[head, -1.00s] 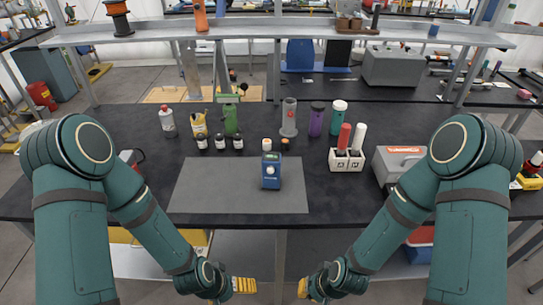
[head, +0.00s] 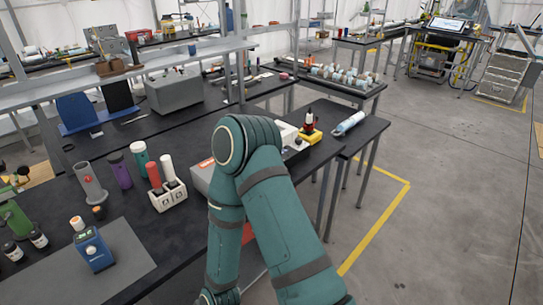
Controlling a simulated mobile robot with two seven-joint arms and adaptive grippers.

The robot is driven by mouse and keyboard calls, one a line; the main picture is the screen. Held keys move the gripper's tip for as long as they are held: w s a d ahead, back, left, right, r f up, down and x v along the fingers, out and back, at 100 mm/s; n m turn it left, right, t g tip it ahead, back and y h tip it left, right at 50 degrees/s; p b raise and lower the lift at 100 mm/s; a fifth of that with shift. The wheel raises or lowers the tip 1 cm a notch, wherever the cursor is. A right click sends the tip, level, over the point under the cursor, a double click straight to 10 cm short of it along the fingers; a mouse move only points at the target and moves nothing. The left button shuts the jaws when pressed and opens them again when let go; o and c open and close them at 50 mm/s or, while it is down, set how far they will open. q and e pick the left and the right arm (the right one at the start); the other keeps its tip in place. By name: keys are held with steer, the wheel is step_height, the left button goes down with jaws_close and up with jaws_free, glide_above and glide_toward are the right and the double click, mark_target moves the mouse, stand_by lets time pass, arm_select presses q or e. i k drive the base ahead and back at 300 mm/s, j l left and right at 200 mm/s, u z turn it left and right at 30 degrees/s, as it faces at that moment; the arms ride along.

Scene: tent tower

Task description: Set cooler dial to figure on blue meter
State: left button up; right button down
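The blue meter (head: 93,250) stands on the grey mat (head: 115,270) at the lower left of the head view. Its pale face is too small to read. I cannot make out a cooler or its dial for certain. A grey case with an orange label (head: 200,177) sits on the bench, partly hidden behind my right arm. My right arm fills the middle of the view, and its gripper is below the lower edge. My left arm and gripper are out of view.
A yellow-based device (head: 309,133) sits at the bench's right end. Open floor (head: 440,220) with yellow lines lies to the right.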

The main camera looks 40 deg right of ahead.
mark_target(299, 141)
steer(key=z, duration=1.65)
